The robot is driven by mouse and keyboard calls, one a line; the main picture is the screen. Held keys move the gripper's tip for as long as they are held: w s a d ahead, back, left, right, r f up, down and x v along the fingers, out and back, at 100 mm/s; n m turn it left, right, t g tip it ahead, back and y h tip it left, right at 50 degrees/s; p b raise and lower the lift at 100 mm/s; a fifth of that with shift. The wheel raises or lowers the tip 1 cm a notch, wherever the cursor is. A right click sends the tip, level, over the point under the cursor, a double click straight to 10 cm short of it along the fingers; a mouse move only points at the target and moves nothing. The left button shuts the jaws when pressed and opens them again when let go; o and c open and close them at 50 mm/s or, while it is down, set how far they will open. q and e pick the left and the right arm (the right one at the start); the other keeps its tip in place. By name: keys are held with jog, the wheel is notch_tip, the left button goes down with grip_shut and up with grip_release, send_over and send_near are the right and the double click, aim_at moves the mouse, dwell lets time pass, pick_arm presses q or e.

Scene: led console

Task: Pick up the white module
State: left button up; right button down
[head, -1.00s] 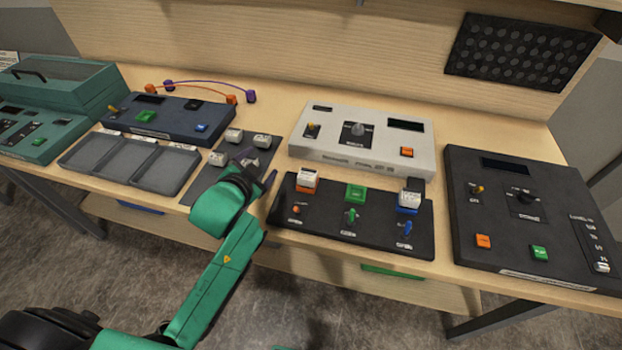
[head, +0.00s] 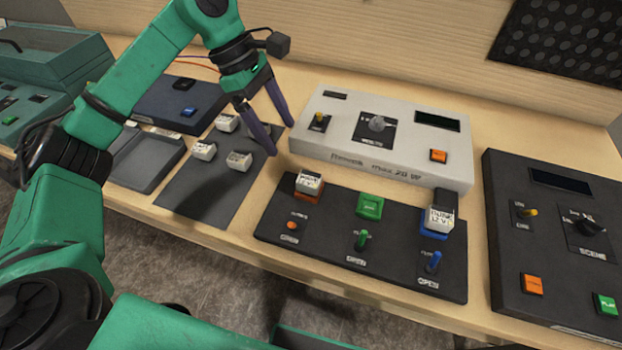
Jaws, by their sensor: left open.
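Three small white modules lie on a dark grey mat (head: 195,190): a back one (head: 227,122), a left one (head: 204,150) and a front right one (head: 239,161). Another white module (head: 309,183) sits on the orange socket and one (head: 440,218) on the blue socket of the black console (head: 325,235). The green socket (head: 370,206) has no white module on it. My left gripper (head: 280,138) is open and empty, its dark fingers pointing down just right of the modules on the mat, apart from them. My right gripper is not in view.
A light grey console (head: 400,165) stands right of my left gripper, behind the black console. A dark console (head: 560,250) is at the right. A grey tray (head: 150,163) and a dark blue box (head: 185,100) lie left, partly behind my arm.

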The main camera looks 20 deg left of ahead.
aim_at(308, 177)
pick_arm(q)
jog(key=p+x, duration=0.1)
jog(key=x, duration=0.3)
jog(key=p+x, duration=0.2)
jog(key=x, duration=0.2)
jog(key=p+x, duration=0.2)
jog(key=x, duration=0.2)
jog(key=shift+s+d+f, duration=0.1)
jog(key=shift+s+d, duration=0.05)
jog(key=shift+d, duration=0.35)
jog(key=shift+f, duration=0.2)
grip_shut()
jog(key=shift+r, duration=0.1)
jog(key=shift+r, duration=0.4)
notch_tip(308, 177, up, 19)
jog(key=b, duration=0.4)
